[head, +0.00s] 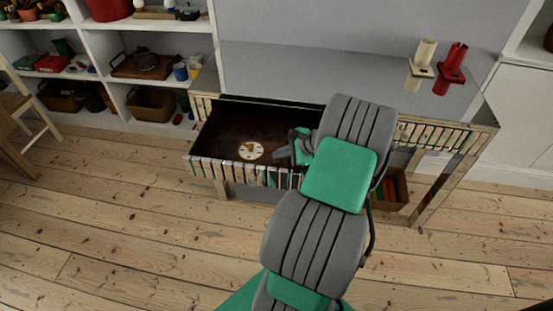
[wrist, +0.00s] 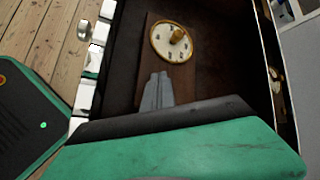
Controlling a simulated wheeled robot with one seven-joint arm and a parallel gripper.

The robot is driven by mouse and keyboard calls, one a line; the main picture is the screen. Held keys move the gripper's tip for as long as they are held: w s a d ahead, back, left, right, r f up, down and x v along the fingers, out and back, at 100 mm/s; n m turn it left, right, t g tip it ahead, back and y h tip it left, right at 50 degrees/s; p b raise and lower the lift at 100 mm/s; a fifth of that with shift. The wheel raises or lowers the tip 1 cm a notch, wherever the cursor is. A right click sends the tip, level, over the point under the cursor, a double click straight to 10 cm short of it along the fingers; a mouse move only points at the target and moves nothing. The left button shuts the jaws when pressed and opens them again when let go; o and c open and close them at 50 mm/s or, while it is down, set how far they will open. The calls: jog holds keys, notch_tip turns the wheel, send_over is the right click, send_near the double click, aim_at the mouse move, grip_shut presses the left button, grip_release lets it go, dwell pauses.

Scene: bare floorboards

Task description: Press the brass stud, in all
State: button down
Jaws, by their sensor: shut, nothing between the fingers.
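The brass stud (wrist: 177,35) stands up from a round cream dial with dark marks and a brass rim (wrist: 158,48), in the wrist view. The dial also shows in the head view (head: 243,153), inside the open drawer (head: 216,131). My gripper (wrist: 159,76) is shut and empty, with its grey fingers together. In the wrist view its tips lie below the dial in the picture, apart from the stud. In the head view my gripper (head: 280,154) is over the drawer, just right of the dial. My arm hides the drawer's right part.
The drawer's slatted front (head: 235,170) and side walls bound the space around my gripper. A clear glass-like top (head: 300,65) carries a cream candle-like object (head: 425,50) and a red one (head: 455,58) at right. White shelves (head: 100,55) stand left; the floorboards in front are clear.

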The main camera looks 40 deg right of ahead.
aim_at(279, 160)
dwell(0.3)
jog(key=shift+r+p, duration=0.8)
jog(key=shift+p, duration=0.15)
notch_tip(279, 160, up, 5)
jog(key=p, duration=0.5)
